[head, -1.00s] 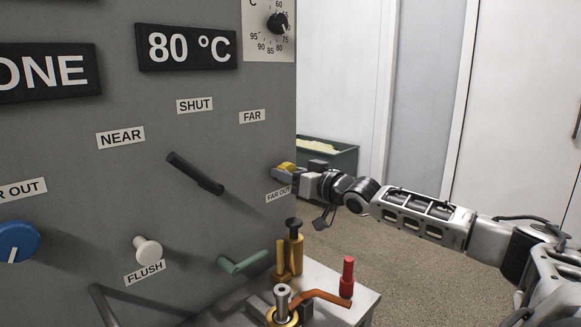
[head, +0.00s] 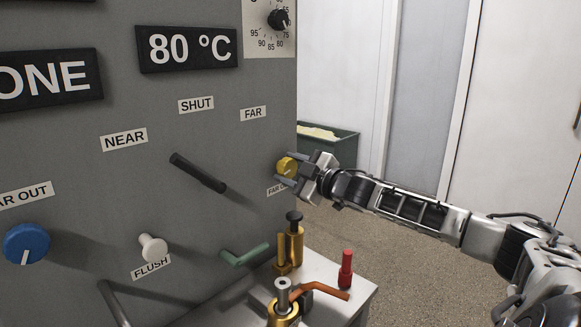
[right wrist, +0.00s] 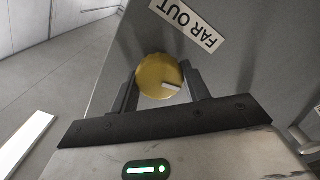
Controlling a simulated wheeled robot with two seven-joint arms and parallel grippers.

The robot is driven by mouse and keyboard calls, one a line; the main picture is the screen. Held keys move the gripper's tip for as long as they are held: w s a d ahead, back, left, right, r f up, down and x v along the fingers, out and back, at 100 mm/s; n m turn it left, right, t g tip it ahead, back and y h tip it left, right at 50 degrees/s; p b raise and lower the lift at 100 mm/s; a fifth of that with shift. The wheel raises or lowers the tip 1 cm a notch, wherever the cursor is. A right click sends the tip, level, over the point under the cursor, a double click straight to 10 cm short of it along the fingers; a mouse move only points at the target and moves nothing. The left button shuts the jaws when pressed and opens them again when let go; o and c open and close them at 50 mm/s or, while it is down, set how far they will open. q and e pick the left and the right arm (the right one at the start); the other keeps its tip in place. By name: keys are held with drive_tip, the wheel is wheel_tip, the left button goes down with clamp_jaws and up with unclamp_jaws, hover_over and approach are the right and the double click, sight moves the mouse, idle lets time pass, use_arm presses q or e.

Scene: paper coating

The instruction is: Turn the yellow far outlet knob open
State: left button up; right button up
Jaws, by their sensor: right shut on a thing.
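The yellow far outlet knob (head: 286,166) sticks out of the grey panel near its right edge, above the partly covered FAR OUT label (head: 275,190). In the right wrist view the knob (right wrist: 160,77) is a round yellow disc with a pale pointer mark towards its lower right. My right gripper (head: 291,172) reaches in from the right and is shut on the knob. In the right wrist view its two fingers (right wrist: 162,90) stand on either side of the knob. My left gripper is not in view.
A blue knob (head: 27,243), a white flush knob (head: 153,248) and a black lever (head: 198,172) are on the panel. Below stand brass fittings (head: 296,245), a green handle (head: 245,255), an orange lever (head: 320,291) and a red-handled part (head: 346,268). Open floor lies to the right.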

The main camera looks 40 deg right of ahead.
drive_tip(key=n, duration=0.5)
drive_tip(key=shift+n, duration=2.2)
drive_tip(key=o, duration=1)
